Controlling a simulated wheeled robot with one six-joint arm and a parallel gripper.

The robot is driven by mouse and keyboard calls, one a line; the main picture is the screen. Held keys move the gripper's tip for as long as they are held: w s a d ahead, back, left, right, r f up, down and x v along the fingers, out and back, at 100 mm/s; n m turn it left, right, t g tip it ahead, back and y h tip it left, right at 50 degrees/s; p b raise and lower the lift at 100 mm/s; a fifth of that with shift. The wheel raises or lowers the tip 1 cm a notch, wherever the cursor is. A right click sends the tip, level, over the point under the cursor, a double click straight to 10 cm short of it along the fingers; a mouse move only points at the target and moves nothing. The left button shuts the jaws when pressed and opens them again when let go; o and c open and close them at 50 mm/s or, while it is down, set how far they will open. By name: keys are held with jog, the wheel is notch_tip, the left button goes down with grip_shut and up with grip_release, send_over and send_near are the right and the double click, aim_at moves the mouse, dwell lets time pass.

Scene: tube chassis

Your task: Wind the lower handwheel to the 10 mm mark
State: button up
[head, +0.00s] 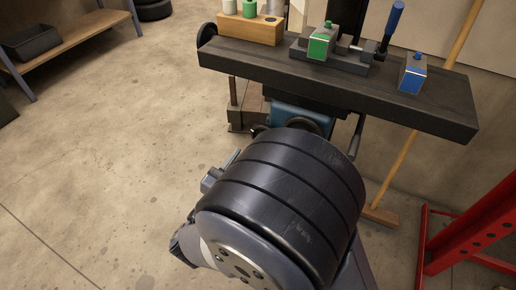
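The drill-press-like machine has a blue body (300,112) under its dark table. A dark round rim (305,123) shows in front of this blue body, mostly covered by my arm; it may be a handwheel, but I cannot tell if it is the lower one. No scale or 10 mm mark is readable. My large black arm link fills the middle of the view. A small grey metal part (211,179) sticks out to its left, possibly part of my gripper. The fingertips and any contact with a wheel are hidden.
The dark machine table (432,107) carries a vise (333,57) with a green-topped block (320,45), a blue-topped block (412,75) and a wooden holder (249,28). A broom (407,150) and red frame (473,240) stand at right. Floor at left is clear.

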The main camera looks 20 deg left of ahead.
jog(key=w+b, duration=0.1)
jog(key=w, duration=0.5)
jog(key=shift+d, duration=0.25)
jog(key=shift+w, duration=0.1)
jog(key=shift+c, duration=0.4)
jog(key=c, duration=0.9)
jog(key=shift+f+m+b, duration=0.1)
jog(key=shift+m+b, duration=1.25)
jog(key=shift+m, duration=0.65)
